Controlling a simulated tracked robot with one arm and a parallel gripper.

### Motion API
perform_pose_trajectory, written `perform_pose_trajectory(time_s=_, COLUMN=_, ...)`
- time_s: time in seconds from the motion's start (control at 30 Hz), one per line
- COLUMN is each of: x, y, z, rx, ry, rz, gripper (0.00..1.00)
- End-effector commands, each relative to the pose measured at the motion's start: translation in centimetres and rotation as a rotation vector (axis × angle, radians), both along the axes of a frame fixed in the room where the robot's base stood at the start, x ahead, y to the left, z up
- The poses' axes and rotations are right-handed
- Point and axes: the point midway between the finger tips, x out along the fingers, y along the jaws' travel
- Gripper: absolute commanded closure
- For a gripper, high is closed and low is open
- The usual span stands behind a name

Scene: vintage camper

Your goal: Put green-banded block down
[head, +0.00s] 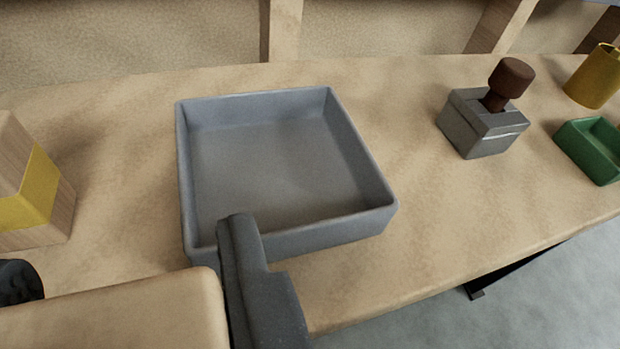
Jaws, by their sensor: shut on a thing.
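My gripper (130,262) is at the lower left, with one dark finger on each side of a pale wooden block (115,315). It is shut on this block. Only the block's plain top part shows, cut off by the bottom edge, and no green band is visible on it. The held block is in front of an empty grey square tray (325,230) on the wooden counter. The right finger's tip overlaps the tray's near left wall in the picture. I cannot tell whether they touch.
A wooden block with a yellow band (40,190) stands at the left. Right of the tray are a grey box with a brown knob (482,125), a green tray (590,150) and a yellow cylinder (594,78). Counter (420,220) is bare between tray and box; its front edge runs lower right.

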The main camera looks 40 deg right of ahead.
Motion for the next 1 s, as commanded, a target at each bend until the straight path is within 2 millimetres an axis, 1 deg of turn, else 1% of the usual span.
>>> perform_pose_trajectory(time_s=0.13, x=0.5, y=-0.7, z=0.1, rx=0.0, ry=0.002, rz=-0.005, gripper=0.78)
perform_pose_trajectory(time_s=0.33, x=1.9, y=-2.0, z=0.1, rx=0.002, ry=0.001, rz=-0.006, gripper=0.78)
perform_pose_trajectory(time_s=0.43, x=3.4, y=-3.4, z=-0.7, rx=0.003, ry=-0.001, rz=-0.008, gripper=0.78)
perform_pose_trajectory(time_s=0.8, x=9.2, y=-8.6, z=-1.4, rx=0.003, ry=-0.002, rz=-0.006, gripper=0.78)
perform_pose_trajectory(time_s=0.9, x=10.4, y=-9.5, z=-1.4, rx=0.0, ry=-0.003, rz=-0.004, gripper=0.78)
perform_pose_trajectory(time_s=1.0, x=11.0, y=-10.0, z=-1.6, rx=0.001, ry=0.0, rz=-0.003, gripper=0.78)
